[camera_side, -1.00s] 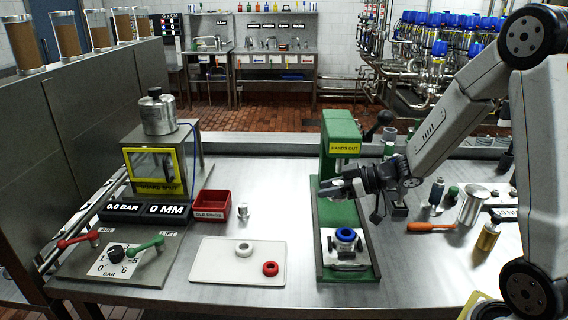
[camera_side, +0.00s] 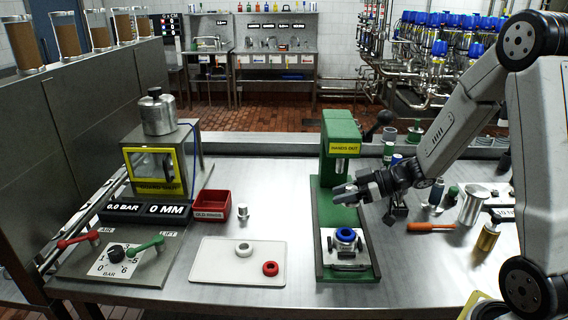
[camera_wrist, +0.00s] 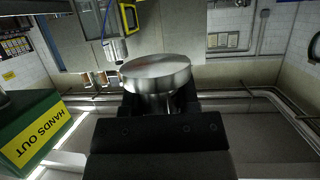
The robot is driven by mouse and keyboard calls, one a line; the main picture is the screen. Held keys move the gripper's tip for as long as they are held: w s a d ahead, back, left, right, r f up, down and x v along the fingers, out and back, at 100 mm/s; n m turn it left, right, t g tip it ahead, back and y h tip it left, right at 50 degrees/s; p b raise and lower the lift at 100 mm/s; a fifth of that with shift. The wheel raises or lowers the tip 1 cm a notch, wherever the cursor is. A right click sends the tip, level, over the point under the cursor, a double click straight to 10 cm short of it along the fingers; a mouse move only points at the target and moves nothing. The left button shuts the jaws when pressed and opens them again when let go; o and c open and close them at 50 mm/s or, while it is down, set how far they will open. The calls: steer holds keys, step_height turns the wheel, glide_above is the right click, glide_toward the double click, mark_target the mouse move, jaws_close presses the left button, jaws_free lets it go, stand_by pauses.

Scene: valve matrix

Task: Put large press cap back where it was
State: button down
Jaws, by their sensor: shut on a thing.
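In the wrist view a silver round metal cap (camera_wrist: 156,74), with a narrower stem below its disc, sits between the fingers of my gripper (camera_wrist: 158,108). I take it to be the large press cap. In the side view my gripper (camera_side: 362,187) is shut on the cap (camera_side: 343,192) and holds it in the air, in front of the green press column (camera_side: 341,140). Below it, a white fixture block with a blue ring (camera_side: 346,236) stands on the green press base (camera_side: 325,270). The stem is partly hidden by the fingers.
Left are a white tray (camera_side: 215,270) with a white and a red ring, a small metal piece (camera_side: 243,212) and a red bin (camera_side: 212,206).

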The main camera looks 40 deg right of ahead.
glide_above(339, 231)
steer(key=shift+a+f, duration=0.15)
steer(key=shift+f, duration=2.4)
steer(key=shift+f, duration=0.1)
steer(key=shift+f, duration=1.75)
steer(key=shift+f, duration=0.2)
steer(key=shift+c, duration=1.7)
jaws_free()
steer(key=shift+v, duration=3.9)
steer(key=shift+s, duration=0.1)
